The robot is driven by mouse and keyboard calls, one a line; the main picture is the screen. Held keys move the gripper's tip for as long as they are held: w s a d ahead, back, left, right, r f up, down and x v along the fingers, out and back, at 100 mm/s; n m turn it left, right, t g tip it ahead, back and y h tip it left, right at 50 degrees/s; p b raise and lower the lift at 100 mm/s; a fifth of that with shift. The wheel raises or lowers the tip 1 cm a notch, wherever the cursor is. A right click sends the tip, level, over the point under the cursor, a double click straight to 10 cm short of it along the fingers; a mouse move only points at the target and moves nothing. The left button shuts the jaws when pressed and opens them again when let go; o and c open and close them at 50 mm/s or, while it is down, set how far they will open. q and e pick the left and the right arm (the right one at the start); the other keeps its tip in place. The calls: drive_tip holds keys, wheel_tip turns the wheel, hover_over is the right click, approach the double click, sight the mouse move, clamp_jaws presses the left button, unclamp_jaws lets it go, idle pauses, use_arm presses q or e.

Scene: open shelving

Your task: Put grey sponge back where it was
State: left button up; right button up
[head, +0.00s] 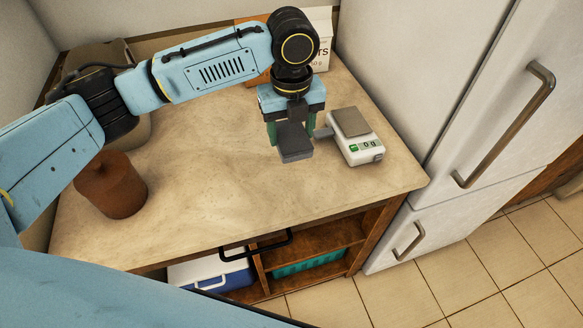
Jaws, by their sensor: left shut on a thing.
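The grey sponge (295,153) is a dark grey block in the head view, right of the middle of the counter. My left gripper (291,134) points down and is shut on the sponge, with its greenish fingers at the sponge's sides. The sponge is over the worktop, just left of the kitchen scale. I cannot tell whether its lower end touches the worktop. The gripper hides the sponge's upper part. My right gripper is not in view.
A white kitchen scale (366,149) with a grey plate stands close right of the sponge. A brown cylinder (112,185) stands at left. Boxes (319,38) stand behind the gripper. A fridge (440,110) borders the right. The counter (205,165) is bare in the middle. A blue-white cooler (205,274) sits below.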

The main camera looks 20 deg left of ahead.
use_arm(q)
wheel_tip(320, 180, down, 10)
drive_tip(key=shift+r+b, duration=0.25)
drive_tip(key=shift+b, duration=0.4)
drive_tip(key=shift+s, duration=0.1)
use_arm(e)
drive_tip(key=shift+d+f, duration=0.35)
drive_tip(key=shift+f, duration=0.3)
use_arm(q)
drive_tip(key=o, duration=0.9)
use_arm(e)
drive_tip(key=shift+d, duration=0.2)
use_arm(q)
drive_tip(key=shift+r, duration=0.1)
wheel_tip(320, 180, up, 11)
drive_tip(key=shift+r+p, duration=0.1)
drive_tip(key=shift+p, duration=0.75)
drive_tip(key=shift+r, duration=0.35)
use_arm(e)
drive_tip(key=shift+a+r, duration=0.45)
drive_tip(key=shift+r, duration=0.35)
